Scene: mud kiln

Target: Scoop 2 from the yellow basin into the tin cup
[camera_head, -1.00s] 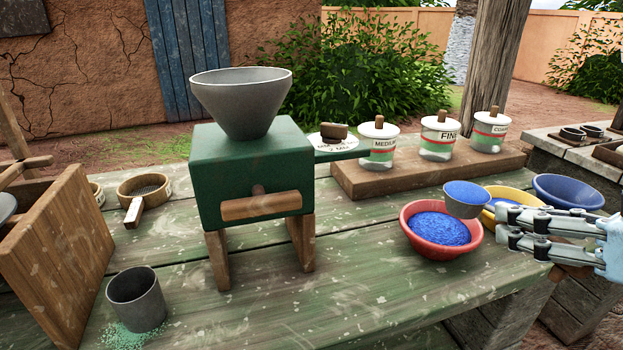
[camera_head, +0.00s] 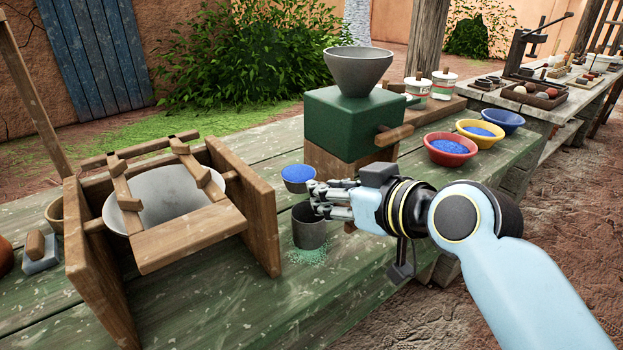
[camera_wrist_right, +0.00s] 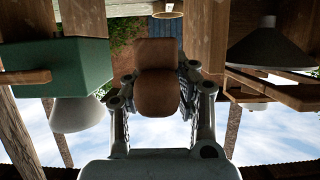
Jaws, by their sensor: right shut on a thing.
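My right gripper (camera_head: 326,197) is shut on the wooden handle (camera_wrist_right: 158,80) of a scoop. The scoop (camera_head: 298,186) is full of blue grains and held level. In the head view it shows just above and slightly left of the rim of the grey tin cup (camera_head: 310,232). The cup stands upright on the green table, with pale green grains spilled around its base. The cup's inside looks dark; its contents cannot be told. The yellow basin (camera_head: 466,127) holds blue grains, at the right beyond the mill. My left gripper is not in view.
A green mill (camera_head: 345,125) with a grey hopper (camera_head: 358,70) stands behind the cup. A red basin (camera_head: 430,150) and a blue basin (camera_head: 503,118) flank the yellow one. A wooden frame (camera_head: 100,275) with a grey pan stands at the left. The table front is clear.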

